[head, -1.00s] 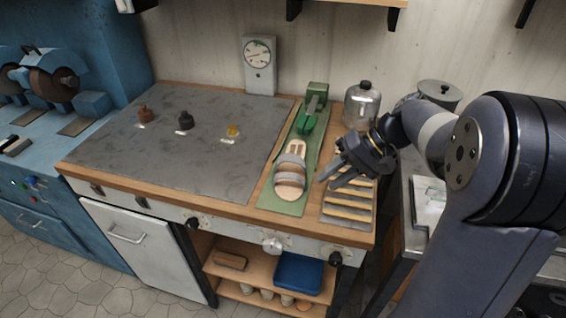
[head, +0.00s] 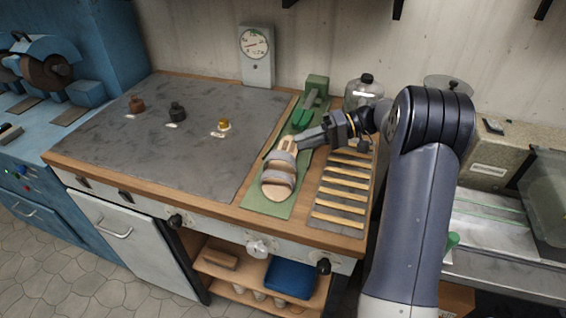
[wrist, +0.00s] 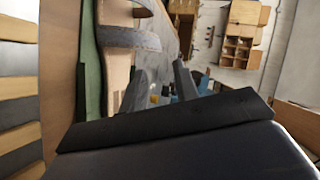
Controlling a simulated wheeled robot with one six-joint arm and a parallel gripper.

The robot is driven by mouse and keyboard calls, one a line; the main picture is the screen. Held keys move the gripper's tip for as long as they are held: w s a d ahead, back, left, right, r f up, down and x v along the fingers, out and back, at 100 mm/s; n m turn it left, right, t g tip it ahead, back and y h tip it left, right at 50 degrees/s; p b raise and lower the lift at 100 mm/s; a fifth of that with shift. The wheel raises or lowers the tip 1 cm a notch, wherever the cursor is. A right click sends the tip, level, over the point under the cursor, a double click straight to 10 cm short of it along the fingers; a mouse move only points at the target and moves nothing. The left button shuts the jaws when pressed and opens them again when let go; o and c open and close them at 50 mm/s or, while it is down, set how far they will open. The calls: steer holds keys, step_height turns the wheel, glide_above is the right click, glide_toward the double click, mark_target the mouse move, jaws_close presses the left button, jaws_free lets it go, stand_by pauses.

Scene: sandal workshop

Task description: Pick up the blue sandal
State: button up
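A sandal (head: 277,188) with a tan sole and grey-brown straps lies on the green mat (head: 262,203) on the bench; its straps look grey-blue in the wrist view (wrist: 125,38). I see no clearly blue sandal. My gripper (head: 288,146) reaches in from the right, just above the sandal's far end. In the wrist view my two fingers (wrist: 160,88) stand apart with nothing held between them, beside the sandal. Part of the sandal's far end is hidden by the fingers in the head view.
A green clamp (head: 311,100) stands at the mat's far end. A slatted rack (head: 343,190) lies right of the mat, with a glass jar (head: 360,92) behind. A grey slab (head: 165,135) with small knobs fills the left. A blue tray (head: 291,278) is on the shelf below.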

mark_target(276, 151)
steer(key=p+x, duration=0.1)
steer(key=x, duration=0.4)
steer(key=shift+s+a, duration=0.1)
steer(key=shift+a, duration=0.25)
jaws_close()
